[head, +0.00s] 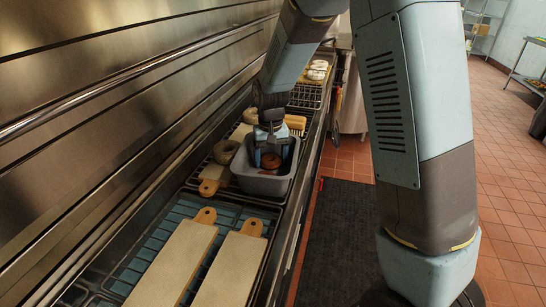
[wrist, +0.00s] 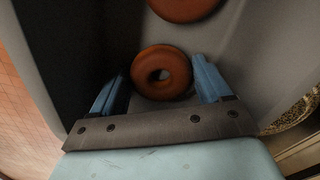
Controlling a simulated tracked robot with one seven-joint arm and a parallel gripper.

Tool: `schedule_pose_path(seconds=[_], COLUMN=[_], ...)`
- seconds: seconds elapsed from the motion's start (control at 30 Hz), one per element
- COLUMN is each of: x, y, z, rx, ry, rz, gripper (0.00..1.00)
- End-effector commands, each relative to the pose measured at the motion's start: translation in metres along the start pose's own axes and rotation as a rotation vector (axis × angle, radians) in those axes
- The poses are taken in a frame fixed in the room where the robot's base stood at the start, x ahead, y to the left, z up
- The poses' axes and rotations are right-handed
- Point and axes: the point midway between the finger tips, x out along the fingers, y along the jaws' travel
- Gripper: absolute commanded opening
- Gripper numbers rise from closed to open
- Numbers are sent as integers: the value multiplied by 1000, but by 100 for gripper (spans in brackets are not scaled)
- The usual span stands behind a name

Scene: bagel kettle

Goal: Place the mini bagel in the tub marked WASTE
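A grey tub (head: 262,186) stands on the rail of the long metal trough; no lettering on it can be read in these views. My gripper (head: 270,152) reaches down into the tub. In the wrist view its two blue fingers are open, one on each side of a brown mini bagel (wrist: 147,88), with a gap on both sides. A second brown bagel (wrist: 184,8) lies farther along in the tub, cut by the top edge of the wrist view. The head view shows one brown bagel (head: 271,161) in the tub; the gripper hides part of the inside.
A seeded bagel (head: 225,152) lies on the rack left of the tub. Boards with orange handles (head: 180,262) lie on the near trough. A dark mat (head: 335,240) covers the floor at right.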

Motion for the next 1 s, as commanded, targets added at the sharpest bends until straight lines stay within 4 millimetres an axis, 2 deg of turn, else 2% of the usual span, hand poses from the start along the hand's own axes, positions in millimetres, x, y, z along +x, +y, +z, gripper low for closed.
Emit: schedule_pose_path(seconds=[0.03,0.2,0.43,0.57,0.67,1.0], x=[0,0,-1,-8,-21,-86], y=[0,0,1,1,1,1], z=[0,0,0,0,-1,-1], rx=[0,1,1,1,1,2], ry=[0,0,0,3,3,4], rz=[0,0,0,-1,-1,-1], gripper=[83,98,98,98,98,98])
